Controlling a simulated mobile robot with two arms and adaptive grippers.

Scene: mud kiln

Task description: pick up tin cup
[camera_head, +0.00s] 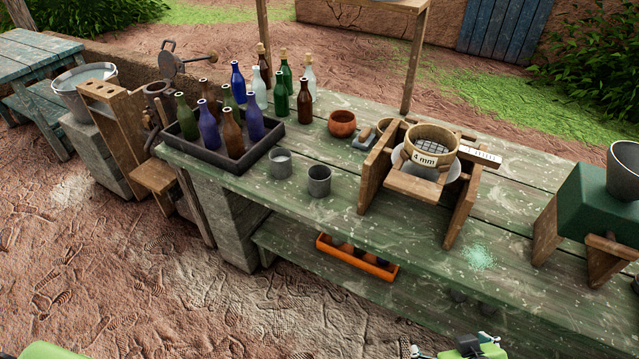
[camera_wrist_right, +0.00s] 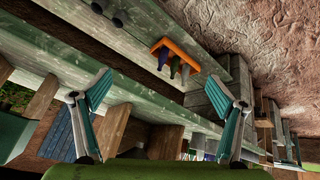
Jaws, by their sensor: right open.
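Two small grey metal cups stand upright on the green weathered bench (camera_head: 420,265). The left tin cup (camera_head: 280,163) is close to the bottle tray and looks pale inside. The right tin cup (camera_head: 319,181) is nearer the bench's front edge and looks dark inside. My right gripper (camera_head: 452,346) is at the bottom edge of the head view, in front of the bench and well away from both cups. In the right wrist view its fingers (camera_wrist_right: 158,80) are spread wide with nothing between them. My left gripper is out of view.
A dark tray (camera_head: 215,155) of several bottles stands left of the cups, with loose bottles behind. An orange bowl (camera_head: 342,123) and a wooden stand with a sieve (camera_head: 432,140) are behind and right. An orange crate (camera_head: 357,262) sits on the lower shelf; it shows in the wrist view (camera_wrist_right: 178,50).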

